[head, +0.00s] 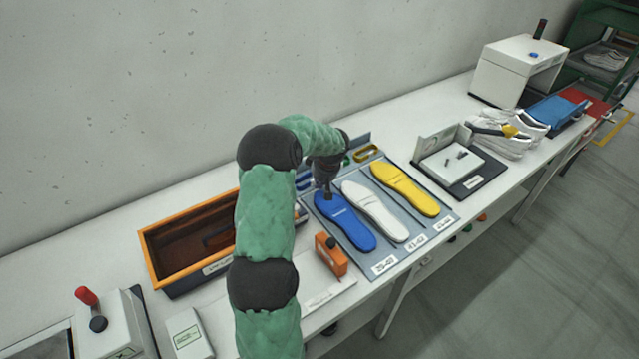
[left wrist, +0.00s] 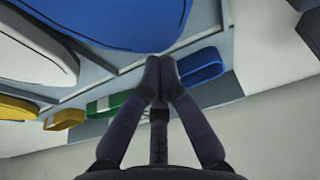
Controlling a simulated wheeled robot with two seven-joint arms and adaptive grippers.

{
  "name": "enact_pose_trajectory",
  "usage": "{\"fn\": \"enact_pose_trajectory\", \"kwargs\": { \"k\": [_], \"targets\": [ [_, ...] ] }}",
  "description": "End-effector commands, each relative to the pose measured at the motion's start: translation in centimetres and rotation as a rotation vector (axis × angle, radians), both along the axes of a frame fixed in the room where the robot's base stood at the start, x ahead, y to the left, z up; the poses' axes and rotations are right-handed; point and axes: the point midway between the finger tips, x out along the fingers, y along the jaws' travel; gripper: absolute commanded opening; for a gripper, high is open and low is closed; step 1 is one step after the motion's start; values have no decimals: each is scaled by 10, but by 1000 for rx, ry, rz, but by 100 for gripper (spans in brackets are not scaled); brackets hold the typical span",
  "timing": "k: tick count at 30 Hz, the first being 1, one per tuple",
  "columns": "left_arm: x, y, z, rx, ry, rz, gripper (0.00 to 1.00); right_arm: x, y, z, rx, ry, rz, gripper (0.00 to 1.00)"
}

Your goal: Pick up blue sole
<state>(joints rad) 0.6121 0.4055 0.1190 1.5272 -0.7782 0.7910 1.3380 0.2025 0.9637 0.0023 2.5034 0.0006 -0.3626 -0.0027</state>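The blue sole (head: 345,221) lies flat in the left slot of a grey-blue tray (head: 405,262), beside a white sole and a yellow sole. My left gripper (head: 326,192) is over the far end of the blue sole. In the left wrist view, the left fingers (left wrist: 160,66) come together at the tips, with nothing seen between them. The blue sole (left wrist: 120,18) fills the top there, its edge close to the fingertips; I cannot tell whether they touch. My right gripper is out of view.
The white sole (head: 374,210) and yellow sole (head: 404,189) lie to the right. An orange-rimmed bin (head: 160,265) stands at the left. A small orange device (head: 331,256) sits near the tray's left edge. A white wall (head: 150,100) runs behind the table.

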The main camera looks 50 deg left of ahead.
Motion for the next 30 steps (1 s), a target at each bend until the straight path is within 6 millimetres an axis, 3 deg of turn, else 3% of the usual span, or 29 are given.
{"fn": "enact_pose_trajectory", "kwargs": {
  "k": [5, 21, 30],
  "targets": [
    [-1, -23, -3, 0, -2, -4, 0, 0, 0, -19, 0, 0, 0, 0],
    [-12, -135, -5, -2, 2, -5, 0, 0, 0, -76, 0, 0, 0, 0],
    [-15, -150, -2, -2, 3, 0, 0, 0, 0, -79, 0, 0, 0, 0]
  ]
}}
